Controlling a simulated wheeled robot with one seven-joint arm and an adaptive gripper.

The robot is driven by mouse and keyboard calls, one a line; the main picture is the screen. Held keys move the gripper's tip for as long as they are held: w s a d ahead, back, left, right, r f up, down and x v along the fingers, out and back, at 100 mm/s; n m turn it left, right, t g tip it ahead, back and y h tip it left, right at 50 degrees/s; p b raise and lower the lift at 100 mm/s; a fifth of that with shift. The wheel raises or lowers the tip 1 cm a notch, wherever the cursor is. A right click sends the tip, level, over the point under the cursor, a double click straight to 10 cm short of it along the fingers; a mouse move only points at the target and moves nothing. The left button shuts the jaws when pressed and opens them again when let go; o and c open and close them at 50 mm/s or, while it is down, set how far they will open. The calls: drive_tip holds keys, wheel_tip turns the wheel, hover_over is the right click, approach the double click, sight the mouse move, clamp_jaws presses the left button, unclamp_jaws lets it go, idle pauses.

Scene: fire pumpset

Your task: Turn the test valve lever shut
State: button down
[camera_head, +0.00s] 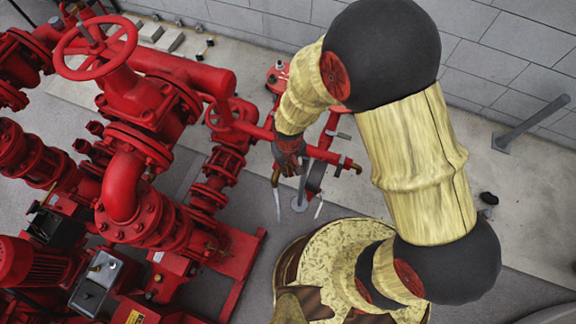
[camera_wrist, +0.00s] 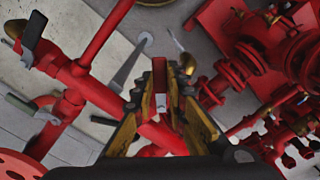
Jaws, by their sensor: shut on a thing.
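My gripper (camera_wrist: 174,78) is closed around a narrow red bar (camera_wrist: 174,98), which appears to be the test valve lever. The bar lies between the two fingers in the wrist view, and its far end and pivot are partly hidden by the fingers. In the head view my gripper (camera_head: 288,160) reaches down beside the red pipework, and the fingers are too small there to show the grip. The red horizontal pipe (camera_wrist: 100,92) runs behind the fingers in the wrist view.
A brass fitting with a pale lever (camera_head: 277,200) hangs just below my gripper. A dark-handled lever (camera_wrist: 35,30) and a grey-green lever (camera_wrist: 32,108) stick out at the left. A large red handwheel (camera_head: 95,47) stands upper left. A grey post (camera_head: 530,123) stands right.

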drive_tip(key=c, duration=1.8)
unclamp_jaws()
drive_tip(key=shift+o, duration=0.2)
drive_tip(key=shift+r, duration=0.1)
wheel_tip(320, 180, up, 12)
drive_tip(key=shift+c, duration=0.6)
